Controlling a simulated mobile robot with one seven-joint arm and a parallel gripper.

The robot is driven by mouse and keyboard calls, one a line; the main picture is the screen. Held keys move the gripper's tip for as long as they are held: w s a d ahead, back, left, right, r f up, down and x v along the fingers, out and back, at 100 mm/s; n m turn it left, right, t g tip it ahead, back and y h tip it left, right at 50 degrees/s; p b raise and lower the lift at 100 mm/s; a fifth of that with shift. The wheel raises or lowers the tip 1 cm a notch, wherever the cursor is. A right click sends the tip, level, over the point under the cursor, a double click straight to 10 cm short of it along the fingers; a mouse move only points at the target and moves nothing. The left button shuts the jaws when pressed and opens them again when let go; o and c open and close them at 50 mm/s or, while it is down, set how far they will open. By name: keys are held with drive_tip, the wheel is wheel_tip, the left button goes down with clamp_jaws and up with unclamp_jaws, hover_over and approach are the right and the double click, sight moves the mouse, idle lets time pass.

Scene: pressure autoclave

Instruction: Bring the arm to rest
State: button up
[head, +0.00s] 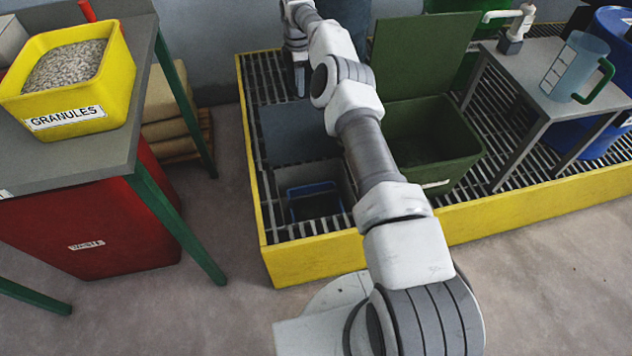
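My arm stretches from the bottom right of the head view up over the yellow-edged grated platform (310,262). It bends at the top of the picture, and its far end hangs down near the platform's back left. My gripper (300,84) is small and partly hidden behind my own arm links there. I cannot make out its fingers or whether it holds anything. I cannot tell whether it touches anything.
A green bin (440,150) with its lid up and a dark blue container (318,203) stand on the grating. A small grey table (545,85) holds a clear jug (578,68). At left, a worktable (95,160) bears a yellow granules tub (115,80); a red bin (90,220) stands below.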

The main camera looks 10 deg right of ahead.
drive_tip(key=shift+r+p, duration=0.85)
drive_tip(key=shift+r, duration=0.45)
